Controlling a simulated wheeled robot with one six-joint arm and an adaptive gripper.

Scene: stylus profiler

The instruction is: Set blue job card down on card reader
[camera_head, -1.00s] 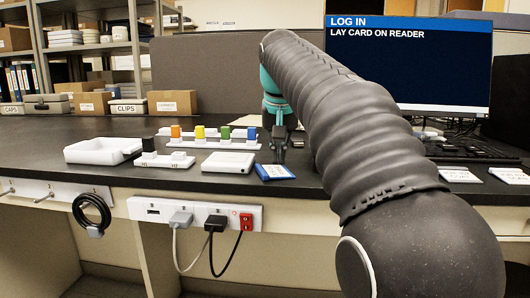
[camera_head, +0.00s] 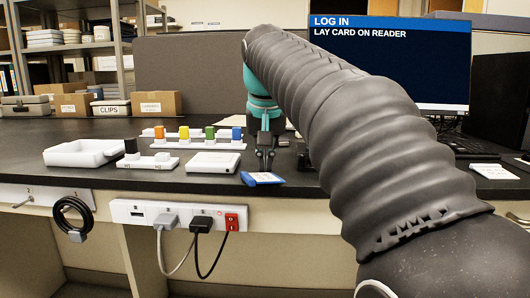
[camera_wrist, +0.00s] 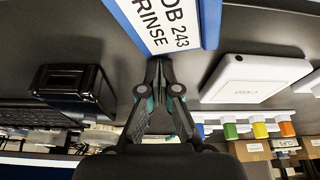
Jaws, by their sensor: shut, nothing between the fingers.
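The blue job card (camera_head: 262,178) has a white label and lies near the front edge of the dark bench. Its printed label also shows large at the top of the wrist view (camera_wrist: 165,25). My gripper (camera_head: 265,168) is shut and empty, pointing down at the card's far edge. In the wrist view the closed fingertips (camera_wrist: 158,62) come close to the card's edge; I cannot tell whether they touch it. The white flat box that looks like the card reader (camera_head: 213,164) sits just left of the card, with nothing on it.
A white tray (camera_head: 82,154) and a small white stand with a black block (camera_head: 145,160) are further left. A rack of coloured blocks (camera_head: 198,141) stands behind. A black device (camera_wrist: 72,85) lies on the other side. The monitor (camera_head: 390,65) reads "LAY CARD ON READER".

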